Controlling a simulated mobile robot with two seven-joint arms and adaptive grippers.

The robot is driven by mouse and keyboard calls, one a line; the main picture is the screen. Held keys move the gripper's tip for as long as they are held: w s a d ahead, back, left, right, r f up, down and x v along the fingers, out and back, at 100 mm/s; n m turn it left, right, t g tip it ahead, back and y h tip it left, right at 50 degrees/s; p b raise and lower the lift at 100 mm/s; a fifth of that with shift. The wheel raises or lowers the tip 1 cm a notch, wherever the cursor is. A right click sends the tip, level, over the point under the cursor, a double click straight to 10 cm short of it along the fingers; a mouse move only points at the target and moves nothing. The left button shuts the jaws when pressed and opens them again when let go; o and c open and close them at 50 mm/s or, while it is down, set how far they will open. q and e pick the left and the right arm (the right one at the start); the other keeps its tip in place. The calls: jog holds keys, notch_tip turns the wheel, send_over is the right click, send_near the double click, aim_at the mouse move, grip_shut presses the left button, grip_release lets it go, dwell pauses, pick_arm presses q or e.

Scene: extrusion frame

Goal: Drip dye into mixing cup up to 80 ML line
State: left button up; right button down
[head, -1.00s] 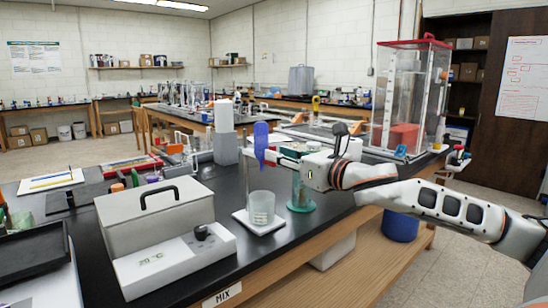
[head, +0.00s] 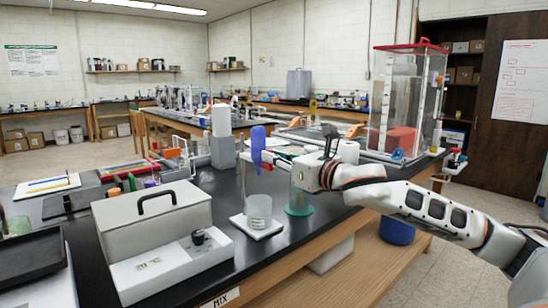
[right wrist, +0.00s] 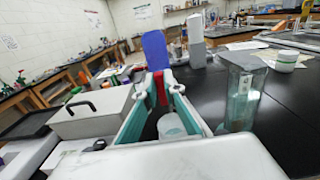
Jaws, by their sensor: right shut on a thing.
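The mixing cup (head: 258,211), clear and whitish, stands upright on a white square plate (head: 246,231) on the black bench. Its fill level is too small to read. My right gripper (head: 267,159) is above the cup, shut on a blue dropper (head: 258,142) with a red part between the fingers. In the right wrist view the dropper (right wrist: 154,50) rises beyond the fingertips (right wrist: 162,88), and the cup (right wrist: 171,126) shows below between the fingers. I cannot see any falling drops. A clear cylinder with green at its base (head: 299,199) stands right of the cup. My left gripper is not in view.
A grey box with a black handle (head: 150,215) and a white unit with a black knob (head: 172,265) stand left of the cup. A grey block with a white cylinder (head: 222,150) is behind. A clear red-topped case (head: 408,105) stands at the back right.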

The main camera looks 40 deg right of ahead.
pick_arm(q)
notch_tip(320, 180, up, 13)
jog(key=p, duration=1.5)
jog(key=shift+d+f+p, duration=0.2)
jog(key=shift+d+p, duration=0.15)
jog(key=shift+p, duration=0.05)
pick_arm(e)
jog(key=d+f+m, duration=0.1)
jog(key=m, duration=0.4)
jog(key=d+f+m, duration=0.1)
jog(key=m, duration=0.4)
jog(key=d+f+m, duration=0.1)
jog(key=m, duration=0.4)
jog(key=shift+w+d, duration=0.15)
jog(key=shift+d, duration=0.1)
jog(key=shift+m, duration=0.3)
